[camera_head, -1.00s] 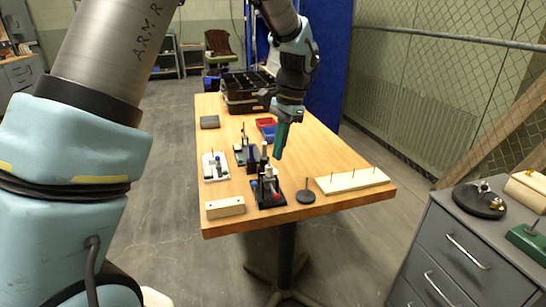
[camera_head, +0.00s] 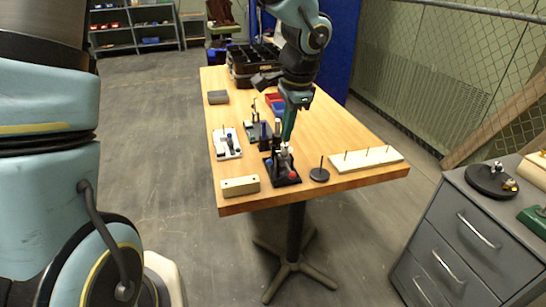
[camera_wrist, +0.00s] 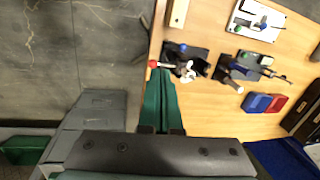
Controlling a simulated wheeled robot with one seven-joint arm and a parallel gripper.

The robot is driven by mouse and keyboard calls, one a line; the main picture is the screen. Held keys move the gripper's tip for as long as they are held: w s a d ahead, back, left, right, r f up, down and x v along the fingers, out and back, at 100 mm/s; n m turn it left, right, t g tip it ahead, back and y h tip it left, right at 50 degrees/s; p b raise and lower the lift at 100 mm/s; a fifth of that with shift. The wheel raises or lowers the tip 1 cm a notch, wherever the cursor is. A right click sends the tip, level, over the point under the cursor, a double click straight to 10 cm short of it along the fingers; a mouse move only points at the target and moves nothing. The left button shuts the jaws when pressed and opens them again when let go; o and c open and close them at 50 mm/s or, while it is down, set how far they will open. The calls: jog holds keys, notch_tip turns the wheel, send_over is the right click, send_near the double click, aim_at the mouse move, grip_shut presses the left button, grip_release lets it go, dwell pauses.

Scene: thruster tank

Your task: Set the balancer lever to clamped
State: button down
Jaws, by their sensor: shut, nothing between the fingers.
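A small device with a black base (camera_head: 288,180) stands near the table's front edge. It has a pale upright post, a blue ball (camera_head: 268,162) at left and a red ball (camera_head: 295,175) at right front. It appears to be the balancer, but no label is readable. In the wrist view the red ball (camera_wrist: 153,64) sits on the end of a pale rod, right by my fingertips. My gripper (camera_head: 287,140) has green fingers, shut and empty, pointing down over the device. The wrist view shows the fingers together (camera_wrist: 160,75); whether they touch the rod or ball I cannot tell.
A wooden block (camera_head: 240,186) lies left of the device; a black disc with a pin (camera_head: 319,175) and a pegged board (camera_head: 366,159) lie right. A white-based fixture (camera_head: 222,148) and a blue bin (camera_wrist: 256,102) stand behind. A grey drawer cabinet (camera_head: 470,235) stands at right.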

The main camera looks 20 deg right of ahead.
jog(key=shift+f, duration=0.1)
jog(key=shift+w+a+f+p, duration=0.15)
jog(key=shift+w+f+p, duration=0.2)
jog(key=shift+w+f, duration=1.1)
jog(key=shift+w+a+f+p, duration=0.1)
jog(key=shift+w+f+p, duration=0.3)
jog(key=shift+f, duration=1.9)
jog(key=shift+w+a+f+p, duration=0.15)
jog(key=shift+w+f+p, duration=0.2)
jog(key=shift+w+f, duration=1.1)
